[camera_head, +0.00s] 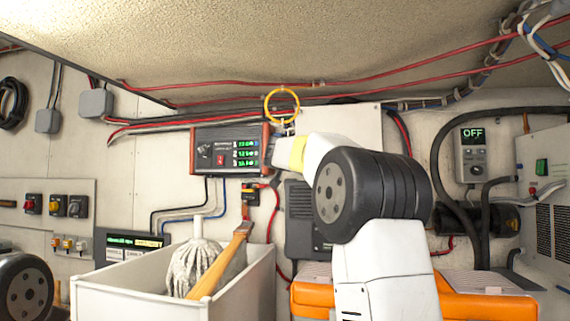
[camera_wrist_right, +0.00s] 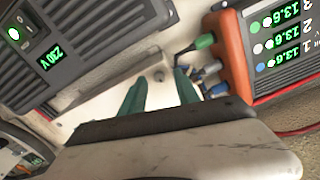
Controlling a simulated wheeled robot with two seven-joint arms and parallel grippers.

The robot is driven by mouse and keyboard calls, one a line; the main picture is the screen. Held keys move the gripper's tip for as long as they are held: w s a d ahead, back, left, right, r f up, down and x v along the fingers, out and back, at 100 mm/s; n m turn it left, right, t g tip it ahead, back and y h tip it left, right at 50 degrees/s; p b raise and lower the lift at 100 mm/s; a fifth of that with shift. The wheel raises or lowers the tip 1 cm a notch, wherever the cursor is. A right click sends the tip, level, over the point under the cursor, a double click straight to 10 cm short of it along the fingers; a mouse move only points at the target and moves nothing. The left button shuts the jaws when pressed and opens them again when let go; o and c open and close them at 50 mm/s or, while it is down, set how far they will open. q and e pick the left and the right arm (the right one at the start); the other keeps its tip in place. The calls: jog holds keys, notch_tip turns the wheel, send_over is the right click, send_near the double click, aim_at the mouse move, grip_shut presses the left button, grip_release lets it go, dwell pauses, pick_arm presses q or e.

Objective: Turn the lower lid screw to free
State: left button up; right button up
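A pale lid panel (camera_head: 345,118) is on the back wall, partly hidden by my right arm. In the right wrist view the pale panel (camera_wrist_right: 104,100) lies beyond my fingers. A small round screw head (camera_wrist_right: 159,75) shows on it near a corner, just past the fingertips and roughly between them. I cannot tell whether the fingers touch it. My right gripper (camera_wrist_right: 160,82) has two green fingers apart with nothing between them. My left gripper is not in view.
The red-sided display box (camera_head: 230,148) is close beside the right gripper, with coloured plugs (camera_wrist_right: 208,68) near one finger. A yellow ring (camera_head: 282,91) shows above the gripper. A bin (camera_head: 145,297) with a mop stands below left. Red cables (camera_head: 350,78) run above.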

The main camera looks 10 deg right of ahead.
jog(key=shift+w+d, duration=0.15)
jog(key=shift+w, duration=0.05)
jog(key=shift+c, duration=0.2)
grip_shut()
